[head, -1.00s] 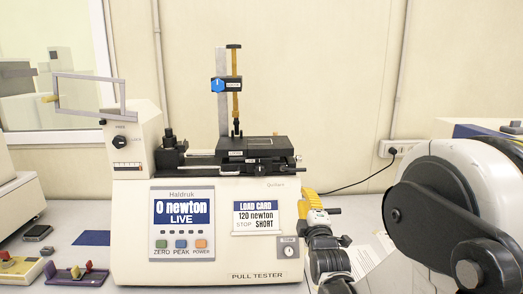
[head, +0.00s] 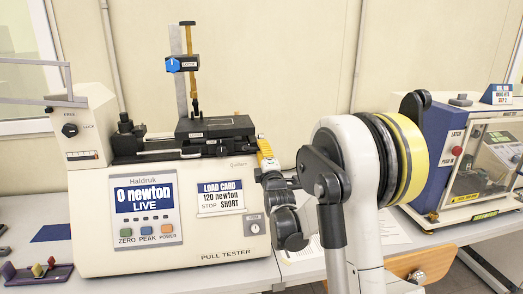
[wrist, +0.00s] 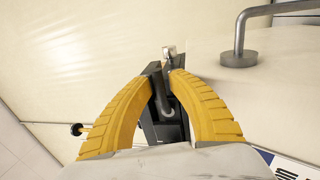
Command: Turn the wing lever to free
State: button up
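The pull tester (head: 200,225) stands on the bench at left in the head view. Its black wing lever (head: 69,130) sits on the cream block at the tester's left end, beside lettering too small to read surely. My gripper (head: 263,147) is at the tester's right side, well away from that lever. In the wrist view my gripper's yellow fingers (wrist: 163,68) curve in and their tips are close together. A small silver piece (wrist: 168,51) shows just beyond the tips; I cannot tell whether they touch it.
A bent grey rod on a round foot (wrist: 238,58) is right of my fingers in the wrist view. The black carriage (head: 215,127) and post top the tester. A blue-and-cream machine (head: 440,150) stands right; a purple tray (head: 38,275) lies front left.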

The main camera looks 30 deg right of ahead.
aim_at(245, 131)
jog(key=shift+c, duration=0.3)
grip_shut()
